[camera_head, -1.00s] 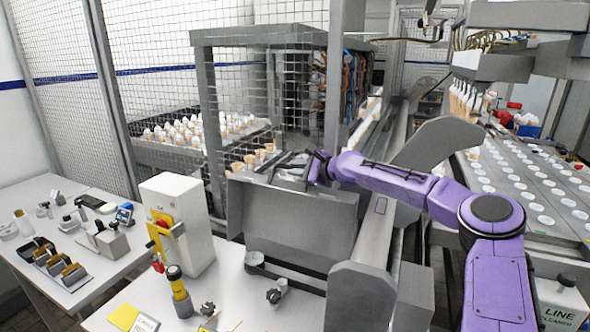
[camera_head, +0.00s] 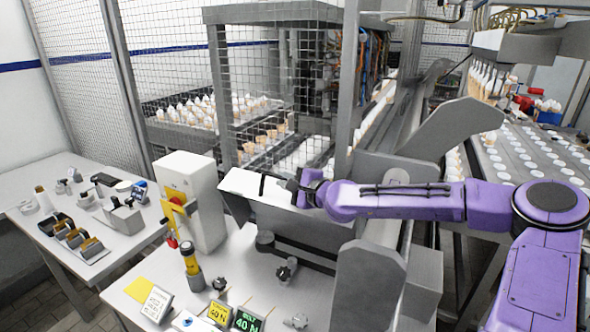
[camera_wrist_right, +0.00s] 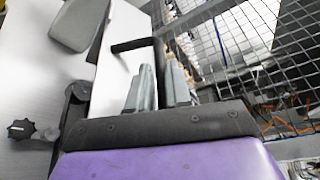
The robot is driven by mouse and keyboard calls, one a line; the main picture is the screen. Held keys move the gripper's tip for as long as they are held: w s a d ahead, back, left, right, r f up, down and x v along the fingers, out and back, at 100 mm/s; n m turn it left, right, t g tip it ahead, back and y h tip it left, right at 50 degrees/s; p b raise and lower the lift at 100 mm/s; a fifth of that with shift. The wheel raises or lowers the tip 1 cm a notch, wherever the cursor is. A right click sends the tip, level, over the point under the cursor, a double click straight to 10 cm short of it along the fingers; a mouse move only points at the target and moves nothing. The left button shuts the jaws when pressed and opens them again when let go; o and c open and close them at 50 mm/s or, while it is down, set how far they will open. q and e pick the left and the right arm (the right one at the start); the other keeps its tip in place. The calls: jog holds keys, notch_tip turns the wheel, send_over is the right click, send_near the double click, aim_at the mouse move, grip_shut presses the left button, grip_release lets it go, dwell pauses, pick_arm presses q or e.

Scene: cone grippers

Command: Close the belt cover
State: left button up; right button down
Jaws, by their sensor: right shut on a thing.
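The belt cover (camera_head: 238,184) is a hinged-looking panel in the middle of the head view, tilted, with a pale face up and a grey face (camera_head: 285,220) toward the table. It also shows as a pale strip in the wrist view (camera_wrist_right: 118,72). A dark bar handle (camera_wrist_right: 135,45) stands on it. My right gripper (camera_head: 302,188) is at the cover's upper edge, its fingers (camera_wrist_right: 160,85) shut around the handle's end. The belt and its pulley (camera_head: 265,241) lie exposed below the cover. My left gripper is not in view.
A white control box (camera_head: 190,205) with a red knob stands left of the cover. Wire mesh (camera_head: 270,90) is behind. Grey guard plates (camera_head: 365,285) flank my right arm.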

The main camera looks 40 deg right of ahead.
aim_at(281, 207)
jog(key=shift+s+a+f+b, duration=0.25)
jog(key=shift+s+a+f, duration=0.1)
jog(key=shift+a+f, duration=0.25)
jog(key=shift+s+a+f+b, duration=0.2)
jog(key=shift+s+a+f, duration=0.15)
jog(key=shift+a, duration=0.35)
jog(key=c, duration=1.4)
grip_release()
jog(key=shift+w+d+f, duration=0.1)
jog(key=shift+w+d, duration=0.05)
jog(key=shift+w, duration=0.05)
